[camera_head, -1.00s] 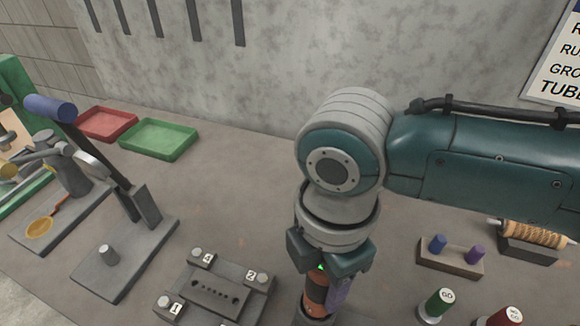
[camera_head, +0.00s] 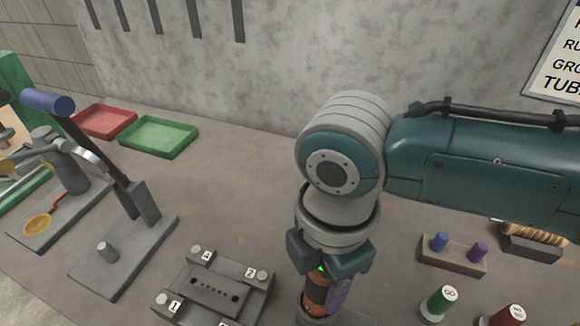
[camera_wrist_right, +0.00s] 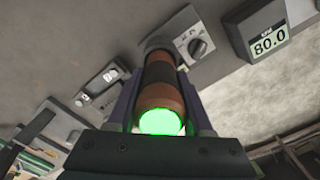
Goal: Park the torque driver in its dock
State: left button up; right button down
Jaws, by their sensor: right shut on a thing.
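The torque driver (camera_head: 317,291) is an orange and black cylinder held upright by my right gripper (camera_head: 325,284). In the right wrist view my right gripper (camera_wrist_right: 160,98) is shut on the driver (camera_wrist_right: 160,75), one finger on each side, and its near end glows green. A grey collar (camera_head: 312,320) shows around the driver's lower end at the bottom edge of the head view. I cannot tell whether it belongs to the driver or to a dock. The driver's tip is hidden. My left gripper is not in view.
A grey fixture with numbered corners (camera_head: 215,292) stands left of the driver. GO (camera_head: 438,303) and NO GO (camera_head: 508,316) gauges and a peg block (camera_head: 455,258) stand right. In the wrist view, a knob panel (camera_wrist_right: 195,45) and an 80.0 display (camera_wrist_right: 265,40) lie beyond the driver.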

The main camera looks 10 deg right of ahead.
jog(key=shift+f+b, duration=0.3)
jog(key=shift+f, duration=0.05)
dwell(0.3)
jog(key=shift+c, duration=1.1)
grip_release()
